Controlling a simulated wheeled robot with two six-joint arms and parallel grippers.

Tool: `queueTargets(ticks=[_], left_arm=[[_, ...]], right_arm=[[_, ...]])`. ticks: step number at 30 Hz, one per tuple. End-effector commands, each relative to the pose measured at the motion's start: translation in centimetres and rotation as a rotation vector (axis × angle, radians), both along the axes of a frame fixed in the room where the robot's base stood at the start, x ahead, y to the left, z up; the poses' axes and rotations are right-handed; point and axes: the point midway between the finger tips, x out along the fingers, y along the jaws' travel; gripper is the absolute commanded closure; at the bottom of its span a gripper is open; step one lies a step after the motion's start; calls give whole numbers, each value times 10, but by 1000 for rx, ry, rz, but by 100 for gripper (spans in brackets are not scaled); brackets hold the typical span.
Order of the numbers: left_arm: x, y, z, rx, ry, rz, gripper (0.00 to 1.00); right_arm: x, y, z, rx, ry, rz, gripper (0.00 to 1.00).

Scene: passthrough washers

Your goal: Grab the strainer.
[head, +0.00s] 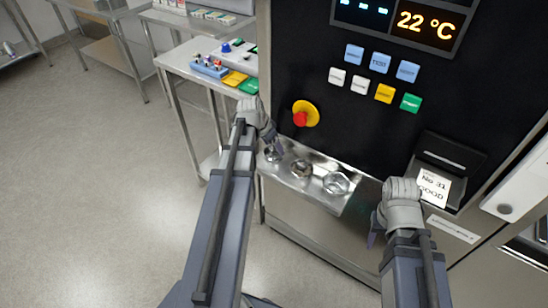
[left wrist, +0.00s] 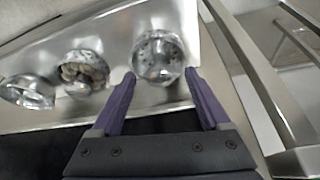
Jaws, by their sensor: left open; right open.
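Three small shiny metal vessels stand in a row on a steel ledge (head: 318,192) at the front of the dark machine. The leftmost vessel (head: 271,155), a round bowl with dark specks like holes, looks like the strainer; in the left wrist view this strainer (left wrist: 158,52) lies at the gap between my fingertips. My left gripper (head: 273,144) is open right at it, with purple fingers (left wrist: 160,73) to either side and not closed on it. My right gripper (head: 374,236) is open and empty, below the label on the machine's right; its fingers are partly hidden.
The middle vessel (left wrist: 83,72) holds brownish lumps; the other vessel (left wrist: 27,92) looks like a shiny bowl. A red emergency knob (head: 300,118) and several buttons are on the panel above. A steel table (head: 185,57) with trays stands at the left. The floor at left is clear.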

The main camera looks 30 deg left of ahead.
Motion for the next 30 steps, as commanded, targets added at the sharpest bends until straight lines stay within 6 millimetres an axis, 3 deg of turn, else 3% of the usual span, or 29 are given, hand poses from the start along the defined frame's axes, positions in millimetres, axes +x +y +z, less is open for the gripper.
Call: queueTargets(ticks=[3, 24, 30], left_arm=[[0, 0, 1, 0, 0, 0, 22], [0, 0, 1, 0, 0, 0, 100], [0, 0, 1, 0, 0, 0, 100]], right_arm=[[0, 0, 1, 0, 0, 0, 50], [0, 0, 1, 0, 0, 0, 50], [0, 0, 1, 0, 0, 0, 50]])
